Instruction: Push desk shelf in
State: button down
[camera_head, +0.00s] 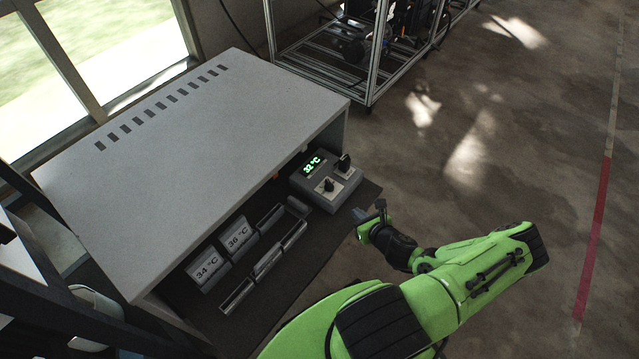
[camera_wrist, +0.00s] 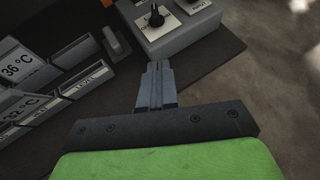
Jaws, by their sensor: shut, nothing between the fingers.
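The desk shelf (camera_head: 335,224) is a dark flat board that sticks out from under the grey desk top (camera_head: 215,125) in the head view. In the wrist view the dark shelf (camera_wrist: 205,80) shows with its edge running diagonally. A grey control box (camera_head: 326,182) with a green 32 °C display and knobs stands on it. My gripper (camera_head: 358,213) is just outside the shelf's front edge, near the control box. In the wrist view my gripper (camera_wrist: 158,68) is shut and empty, its fingertips below the control box. I cannot tell if it touches the shelf.
A metal frame rack (camera_head: 350,75) with equipment is at the back. The floor (camera_head: 500,150) at the right is clear.

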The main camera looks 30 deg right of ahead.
jog(key=b, duration=0.3)
send_near(333, 189)
notch_tip(333, 189, down, 3)
jog(key=w, duration=0.1)
jog(key=w+b, duration=0.1)
jog(key=w, duration=0.2)
jog(key=shift+w+d+f, duration=0.3)
jog(key=shift+w+d, duration=0.05)
jog(key=shift+w, duration=0.35)
jog(key=shift+w+r, duration=0.1)
jog(key=shift+r, duration=0.05)
